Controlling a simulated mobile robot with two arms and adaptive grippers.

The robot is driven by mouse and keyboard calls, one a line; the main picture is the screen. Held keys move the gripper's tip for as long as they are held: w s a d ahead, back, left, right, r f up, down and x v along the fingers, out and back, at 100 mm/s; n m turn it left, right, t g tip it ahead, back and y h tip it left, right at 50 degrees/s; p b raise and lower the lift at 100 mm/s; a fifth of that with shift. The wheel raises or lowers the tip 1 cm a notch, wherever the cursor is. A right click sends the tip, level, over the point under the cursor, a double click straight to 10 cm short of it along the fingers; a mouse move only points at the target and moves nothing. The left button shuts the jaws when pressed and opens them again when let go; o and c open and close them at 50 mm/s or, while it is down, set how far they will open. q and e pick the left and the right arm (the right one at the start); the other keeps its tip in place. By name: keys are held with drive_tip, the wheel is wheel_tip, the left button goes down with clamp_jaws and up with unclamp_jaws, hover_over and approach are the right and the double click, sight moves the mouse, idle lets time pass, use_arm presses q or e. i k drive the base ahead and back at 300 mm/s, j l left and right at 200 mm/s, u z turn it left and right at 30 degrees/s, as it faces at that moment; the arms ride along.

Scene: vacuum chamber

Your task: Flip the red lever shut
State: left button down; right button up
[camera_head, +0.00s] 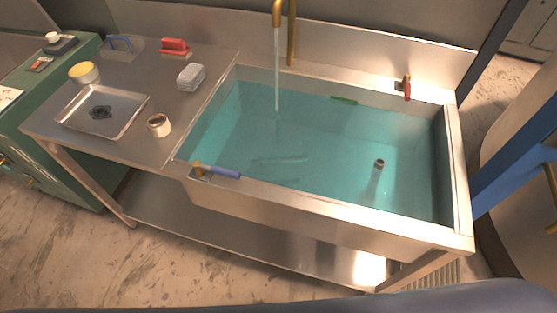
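A small red lever (407,88) sits on a brass fitting at the back right rim of the steel sink (310,214). Its red handle looks roughly upright in the picture, at an angle to the rim. A blue lever (224,172) on a brass fitting is at the sink's front left corner, lying along the front rim. A brass tap (277,14) at the back runs a stream of water into the sink, which holds blue-green water (320,140). Neither of my grippers is in view.
The steel counter left of the sink holds a tray (74,121), a jar (159,125), a yellow-topped tub (84,73), a grey stack (191,76) and a red-handled item (174,46). A blue beam (510,180) stands right of the sink.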

sight(406, 89)
drive_tip(key=k+l+z, duration=0.15)
drive_tip(key=l, duration=0.65)
drive_tip(key=l+z, duration=0.15)
drive_tip(key=l, duration=0.6)
